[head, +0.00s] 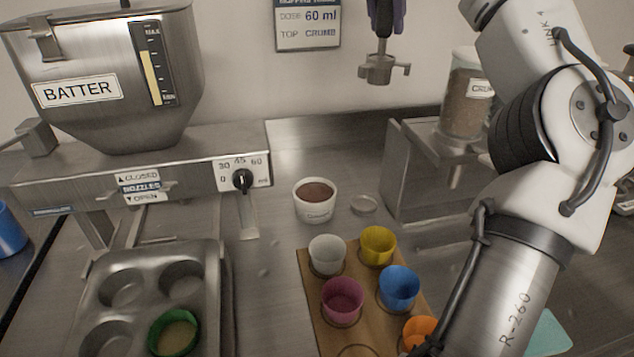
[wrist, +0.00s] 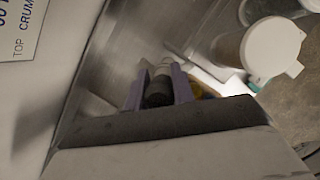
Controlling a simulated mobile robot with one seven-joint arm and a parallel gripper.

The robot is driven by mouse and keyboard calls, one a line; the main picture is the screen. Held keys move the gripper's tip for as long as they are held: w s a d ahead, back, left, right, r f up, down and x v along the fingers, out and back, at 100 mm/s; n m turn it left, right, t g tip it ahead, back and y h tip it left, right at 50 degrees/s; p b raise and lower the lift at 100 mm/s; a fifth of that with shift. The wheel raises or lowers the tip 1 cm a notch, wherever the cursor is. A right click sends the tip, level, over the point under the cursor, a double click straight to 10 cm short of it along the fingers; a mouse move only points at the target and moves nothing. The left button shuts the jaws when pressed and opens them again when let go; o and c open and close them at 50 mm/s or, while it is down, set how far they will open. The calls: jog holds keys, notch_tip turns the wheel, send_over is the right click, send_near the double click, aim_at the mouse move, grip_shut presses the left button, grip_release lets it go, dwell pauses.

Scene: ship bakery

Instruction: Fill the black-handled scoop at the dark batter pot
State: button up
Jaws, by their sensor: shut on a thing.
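My gripper (head: 385,12) is at the top of the head view, its purple fingers shut on the black handle of the scoop. The scoop's metal cup (head: 381,68) hangs below it, upright, in the air; its inside is not visible. In the wrist view the black handle (wrist: 158,91) sits between the purple fingers (wrist: 160,86). The dark batter pot (head: 316,209) is a small white pot with brown batter inside, standing on the steel counter. In the head picture the scoop is above and to the right of the pot, apart from it.
A wooden board (head: 315,313) holds several coloured cups in front of the pot. A small metal disc (head: 364,205) lies right of the pot. The steel batter dispenser (head: 110,75) stands left, above a muffin tin (head: 216,290) with a green cup. A crumb jar (head: 466,105) stands right.

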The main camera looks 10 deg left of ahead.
jog(key=shift+a, duration=0.1)
jog(key=s+a+f+n+y+b, duration=0.1)
jog(key=a+f+n+b, duration=0.2)
jog(key=f, duration=0.8)
jog(key=s+a+f+n+y+b, duration=0.1)
jog(key=s+a+f+n+b, duration=0.1)
jog(key=a+f+b, duration=0.2)
jog(key=shift+s+a+f+n, duration=0.15)
jog(key=shift+a+f+n, duration=0.25)
jog(key=shift+a+f, duration=2.4)
jog(key=shift+d+f+b, duration=0.3)
jog(key=shift+f+b, duration=0.15)
jog(key=shift+f, duration=0.35)
jog(key=shift+d+f+b, duration=0.35)
jog(key=shift+f+b, duration=0.1)
jog(key=shift+f, duration=0.4)
jog(key=shift+d+f+b, duration=0.3)
jog(key=shift+f+b, duration=0.15)
jog(key=shift+f, duration=0.35)
jog(key=shift+r, duration=0.25)
jog(key=shift+r+p, duration=1.05)
jog(key=shift+r, duration=0.3)
jog(key=shift+r+t, duration=0.1)
jog(key=shift+t, duration=0.2)
notch_tip(320, 180, up, 8)
jog(key=p, duration=0.5)
jog(key=shift+p, duration=0.4)
